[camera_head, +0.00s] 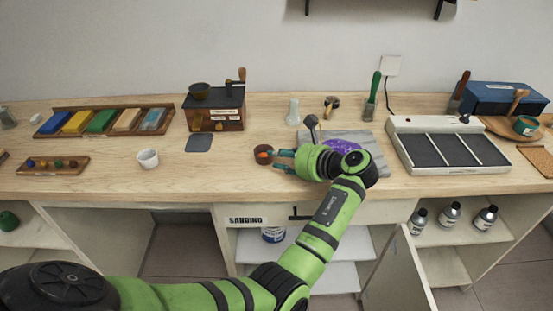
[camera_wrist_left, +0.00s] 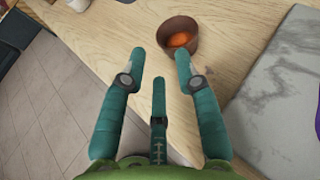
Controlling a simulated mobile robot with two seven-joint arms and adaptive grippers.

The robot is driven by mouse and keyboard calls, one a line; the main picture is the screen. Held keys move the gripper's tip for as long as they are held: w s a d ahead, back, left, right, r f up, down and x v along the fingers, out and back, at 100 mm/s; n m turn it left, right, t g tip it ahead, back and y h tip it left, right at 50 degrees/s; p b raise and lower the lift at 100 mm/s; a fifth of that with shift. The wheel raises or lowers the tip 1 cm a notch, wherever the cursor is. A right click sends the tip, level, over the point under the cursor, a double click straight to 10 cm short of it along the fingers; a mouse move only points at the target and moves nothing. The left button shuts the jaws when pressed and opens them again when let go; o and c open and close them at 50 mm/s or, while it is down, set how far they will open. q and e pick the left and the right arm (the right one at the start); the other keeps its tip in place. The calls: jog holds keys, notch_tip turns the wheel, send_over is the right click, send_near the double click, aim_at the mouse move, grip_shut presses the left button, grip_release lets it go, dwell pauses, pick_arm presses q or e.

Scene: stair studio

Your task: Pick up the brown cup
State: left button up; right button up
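The brown cup (camera_head: 263,154) stands upright on the wooden worktop, left of the grey slab, and has something orange inside. In the left wrist view the brown cup (camera_wrist_left: 181,40) is beyond the fingertips, nearer the right finger. My left gripper (camera_head: 279,160) reaches in from the right of the cup, low over the worktop. In the left wrist view the left gripper (camera_wrist_left: 160,70) has its teal fingers spread apart with nothing between them. The fingertips appear close to the cup but not around it. My right gripper is not in view.
The grey slab (camera_wrist_left: 283,85) with a purple patch lies right of the cup. A white cup (camera_head: 148,158) stands farther left, and a wooden grinder box (camera_head: 213,112) is behind. The worktop between the two cups is clear.

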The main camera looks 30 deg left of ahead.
aim_at(264, 155)
pick_arm(q)
jog(key=shift+a+f, duration=0.1)
jog(key=shift+a, duration=0.45)
jog(key=shift+a+f, duration=0.15)
jog(key=shift+a, duration=0.15)
jog(key=p+x, duration=0.1)
jog(key=x, duration=0.3)
jog(key=shift+s+a+f, duration=0.1)
jog(key=shift+a+f, duration=0.15)
jog(key=shift+f, duration=0.05)
jog(key=shift+a+f, duration=0.2)
jog(key=shift+a, duration=0.15)
jog(key=shift+d, duration=0.15)
grip_shut()
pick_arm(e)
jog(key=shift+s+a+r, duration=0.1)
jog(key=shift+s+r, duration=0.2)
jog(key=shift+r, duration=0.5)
